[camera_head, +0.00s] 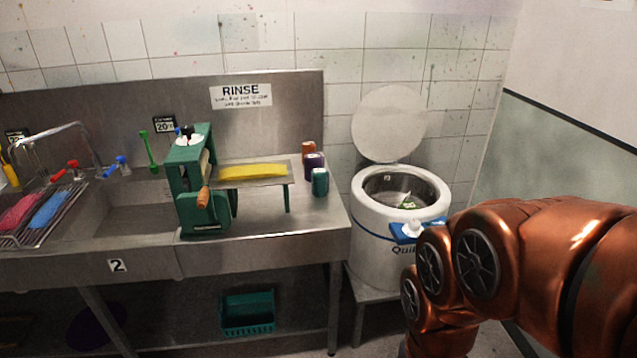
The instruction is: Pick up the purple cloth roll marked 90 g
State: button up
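A small purple roll (314,166) stands on the right end of the steel counter, between an orange-brown roll (308,149) behind it and a teal roll (320,183) in front. The rolls stand close together, and I cannot tell whether they touch. Any mark on the purple roll is too small to read. My copper-coloured arm fills the lower right of the head view, right of the counter and away from the rolls. My gripper is not in view.
A green mangle (204,205) with a yellow cloth (253,172) on its tray stands just left of the rolls. A white drum machine (372,225) with its lid (388,124) raised stands to their right, near my arm. The counter's front right (285,220) is clear.

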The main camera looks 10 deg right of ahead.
aim_at(312, 161)
jog(key=u, duration=0.55)
jog(key=i, duration=0.6)
jog(key=u, duration=0.45)
jog(key=i, duration=0.95)
jog(key=z, duration=0.5)
jog(key=i, duration=0.6)
jog(key=z, duration=0.4)
